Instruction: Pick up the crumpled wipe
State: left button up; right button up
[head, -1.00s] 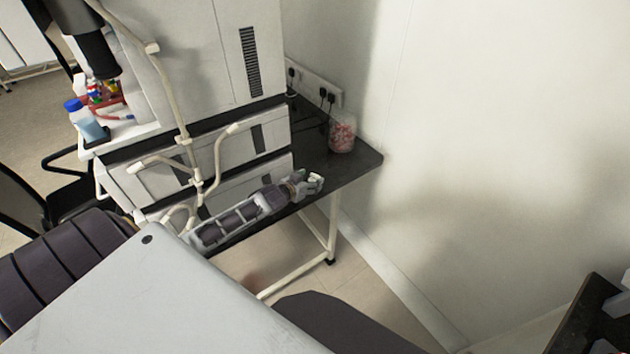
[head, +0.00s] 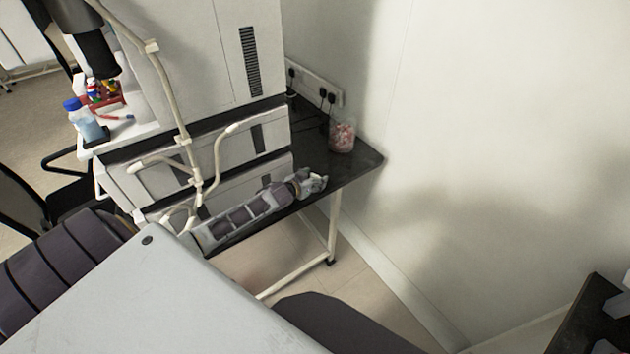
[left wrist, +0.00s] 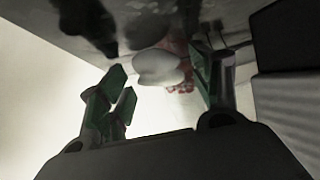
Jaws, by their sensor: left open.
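A pale, rounded, soft-looking lump, which looks like the crumpled wipe (left wrist: 158,67), shows beyond and between my fingers in the left wrist view. I cannot make it out in the head view, where my left gripper may hide it. My left gripper (head: 316,183) is low by the front edge of the dark bench (head: 355,167). Its green-padded fingers (left wrist: 163,78) are spread apart in the left wrist view, with nothing visibly held. The wipe appears apart from the fingers.
A clear jar with pink-red contents (head: 342,137) stands on the bench behind my left gripper. Stacked white instrument units (head: 208,50) with pale tubes rise to the left. A socket strip (head: 312,84) is on the wall. The bench's right end is bare.

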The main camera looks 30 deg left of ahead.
aim_at(314, 178)
pick_arm(q)
jog(key=c, duration=0.7)
jog(key=shift+r, duration=0.1)
jog(key=shift+w+d+r, duration=0.15)
jog(key=shift+r, duration=0.2)
notch_tip(314, 178, up, 6)
jog(key=w+d+b, duration=0.1)
jog(key=w+d, duration=0.2)
jog(key=d, duration=0.2)
jog(key=w+d+b, duration=0.1)
jog(key=w+d, duration=0.2)
jog(key=d, duration=0.3)
jog(key=w+d+b, duration=0.1)
jog(key=w+d, duration=0.2)
jog(key=d, duration=0.3)
jog(key=shift+w+d, duration=0.1)
jog(key=shift+d, duration=0.05)
pick_arm(e)
jog(key=d+f, duration=0.1)
jog(key=w+d+f, duration=0.1)
jog(key=shift+d+f, duration=0.35)
jog(key=shift+d, duration=0.05)
pick_arm(q)
jog(key=shift+r, duration=0.1)
pick_arm(e)
jog(key=shift+s, duration=0.1)
